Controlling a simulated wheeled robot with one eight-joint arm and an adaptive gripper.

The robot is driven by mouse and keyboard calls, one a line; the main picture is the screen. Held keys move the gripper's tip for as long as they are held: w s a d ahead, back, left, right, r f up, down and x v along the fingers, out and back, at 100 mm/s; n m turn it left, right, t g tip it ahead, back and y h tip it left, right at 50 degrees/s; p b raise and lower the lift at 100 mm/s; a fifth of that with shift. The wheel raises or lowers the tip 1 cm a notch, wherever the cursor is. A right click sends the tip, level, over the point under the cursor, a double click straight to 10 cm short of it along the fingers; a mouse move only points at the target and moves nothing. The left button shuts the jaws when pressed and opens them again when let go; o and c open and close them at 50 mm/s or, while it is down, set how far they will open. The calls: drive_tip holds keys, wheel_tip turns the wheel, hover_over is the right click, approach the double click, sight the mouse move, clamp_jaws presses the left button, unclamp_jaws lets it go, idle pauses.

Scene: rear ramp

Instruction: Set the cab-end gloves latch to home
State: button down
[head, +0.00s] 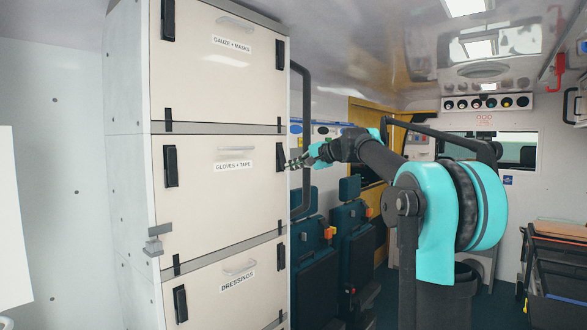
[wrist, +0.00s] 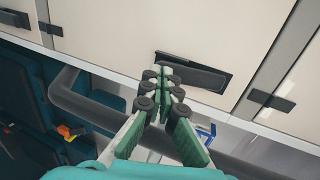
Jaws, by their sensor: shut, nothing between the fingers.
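The gloves + tape locker front (head: 225,200) is a cream panel in the middle of the cabinet, with a black latch at each side. The cab-end gloves latch (head: 281,157) is on its right edge, towards the seats. In the wrist view this latch (wrist: 205,78) is a long black piece on a dark base, and I cannot tell exactly how it is turned. My gripper (head: 292,163) is shut and empty, with its fingertips (wrist: 163,73) at the latch and partly covering it. I cannot tell whether they touch it. The other gloves latch (head: 171,166) is on the left edge.
The gauze + masks front (head: 215,75) is above and the dressings front (head: 235,290) below, each with black latches. A dark grab rail (head: 304,140) runs close beside the cabinet's right edge. Teal seats (head: 350,225) stand behind it. Dark crates (head: 555,270) are at far right.

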drive_tip(key=shift+w+a+f, duration=0.35)
drive_tip(key=shift+a+f, duration=0.1)
drive_tip(key=shift+f, duration=0.3)
drive_tip(key=shift+d+r, duration=0.1)
drive_tip(key=shift+r, duration=0.1)
drive_tip(key=shift+r, duration=0.7)
drive_tip(key=v, duration=1.2)
